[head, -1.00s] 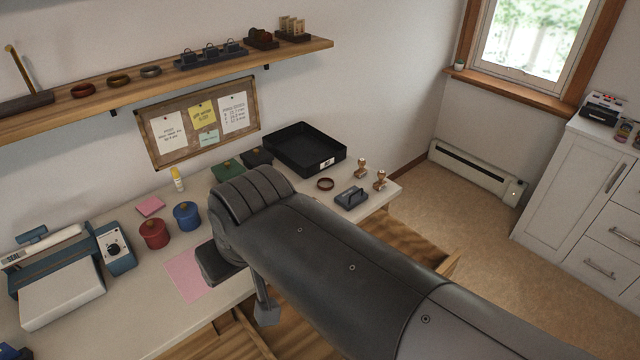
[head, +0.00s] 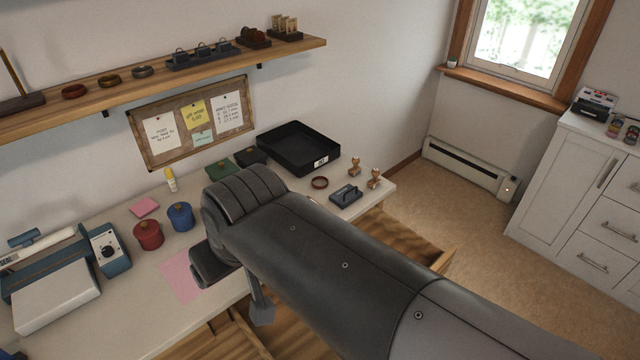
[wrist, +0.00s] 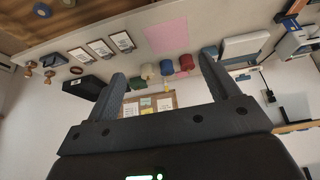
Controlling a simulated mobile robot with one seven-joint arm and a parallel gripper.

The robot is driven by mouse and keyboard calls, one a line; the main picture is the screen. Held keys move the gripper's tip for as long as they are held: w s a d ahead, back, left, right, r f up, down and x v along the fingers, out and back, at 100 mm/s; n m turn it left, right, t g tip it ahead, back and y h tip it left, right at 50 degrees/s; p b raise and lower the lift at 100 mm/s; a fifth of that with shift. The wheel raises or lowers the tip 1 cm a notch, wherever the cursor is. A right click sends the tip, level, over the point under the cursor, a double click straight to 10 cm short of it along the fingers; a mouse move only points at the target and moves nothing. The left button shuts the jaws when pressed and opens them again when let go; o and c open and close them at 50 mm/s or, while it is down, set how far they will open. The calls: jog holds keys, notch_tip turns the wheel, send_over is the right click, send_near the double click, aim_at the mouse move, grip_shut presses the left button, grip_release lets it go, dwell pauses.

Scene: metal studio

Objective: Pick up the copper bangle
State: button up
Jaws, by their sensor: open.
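A reddish-brown ring that looks like the copper bangle (head: 319,182) lies flat on the white worktop, in front of the black tray. It also shows as a small dark red ring at the left of the wrist view (wrist: 76,70). My gripper (wrist: 163,65) is open, with its two fingers spread and nothing between them. In the head view my dark arm reaches over the worktop left of the bangle and hides most of the gripper. The gripper is well away from the bangle.
The black tray (head: 298,148) stands behind the bangle; a dark stamp block (head: 345,196) and wooden-handled stamps (head: 374,178) sit to its right. Red (head: 148,234) and blue (head: 180,216) pots stand farther left. The wall shelf (head: 215,69) holds other rings. A drawer below is open.

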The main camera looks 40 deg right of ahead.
jog(key=w+d+r+m+h, duration=0.2)
jog(key=w+d, duration=0.5)
jog(key=w, duration=0.6)
jog(key=m+g, duration=0.2)
jog(key=m, duration=0.4)
send_over(320, 182)
jog(key=s+a, duration=0.4)
notch_tip(320, 182, down, 23)
jog(key=shift+h, duration=0.4)
jog(key=x, duration=1)
jog(key=shift+s+d+f, duration=0.15)
jog(key=shift+d+f, duration=0.1)
jog(key=shift+f, duration=0.05)
jog(key=c, duration=1.1)
